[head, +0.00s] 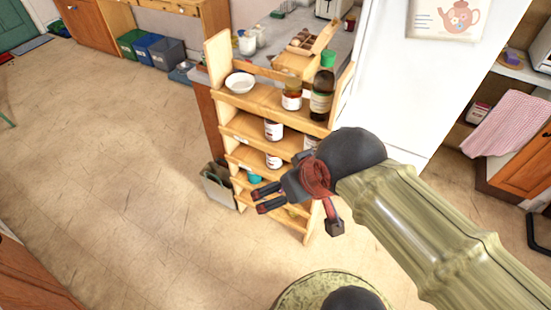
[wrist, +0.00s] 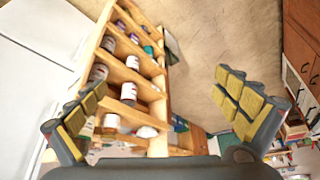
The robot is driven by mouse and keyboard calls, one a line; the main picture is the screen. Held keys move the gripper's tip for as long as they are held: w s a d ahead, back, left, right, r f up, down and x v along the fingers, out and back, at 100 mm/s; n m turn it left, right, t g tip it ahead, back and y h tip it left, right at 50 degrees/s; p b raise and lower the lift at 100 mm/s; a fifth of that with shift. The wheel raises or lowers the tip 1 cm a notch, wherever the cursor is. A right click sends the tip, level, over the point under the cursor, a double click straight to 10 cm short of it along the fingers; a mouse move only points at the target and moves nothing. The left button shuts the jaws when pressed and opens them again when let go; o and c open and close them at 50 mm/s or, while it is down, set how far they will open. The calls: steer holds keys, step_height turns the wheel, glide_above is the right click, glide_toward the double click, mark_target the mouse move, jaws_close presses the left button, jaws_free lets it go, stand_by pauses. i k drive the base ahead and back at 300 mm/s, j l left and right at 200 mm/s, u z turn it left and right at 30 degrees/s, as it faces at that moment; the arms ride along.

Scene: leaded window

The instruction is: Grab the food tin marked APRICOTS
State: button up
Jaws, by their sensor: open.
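Several containers with white labels stand on a wooden shelf rack (head: 240,128). I cannot read any label, so I cannot tell which is the apricots tin. One labelled container (head: 274,130) is on the second shelf and another (head: 274,161) is on the shelf below. More labelled containers show in the wrist view, one here (wrist: 129,92) and one beyond it (wrist: 132,62). My gripper (head: 260,199) is open and empty, in front of the rack's lower shelves in the head view. In the wrist view its fingers are spread wide, with the rack nearer the left finger.
The rack's top holds a white bowl (head: 240,82), a brown jar (head: 291,94) and a dark green-capped bottle (head: 322,92). A grey-green bin (head: 218,187) stands beside the rack. A white fridge (head: 390,80) is to the right. The floor on the left is clear.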

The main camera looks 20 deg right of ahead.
mark_target(274, 163)
steer(key=i+j, duration=0.15)
steer(key=j, duration=0.15)
steer(key=i+j, duration=0.1)
steer(key=j, duration=0.2)
steer(key=i+j, duration=0.15)
steer(key=j, duration=0.15)
steer(key=j+z, duration=0.1)
steer(key=z, duration=0.35)
steer(key=j+z, duration=0.1)
steer(key=z, duration=0.3)
steer(key=j+z, duration=0.1)
steer(key=z, duration=0.35)
steer(key=j+z, duration=0.15)
steer(key=z, duration=0.3)
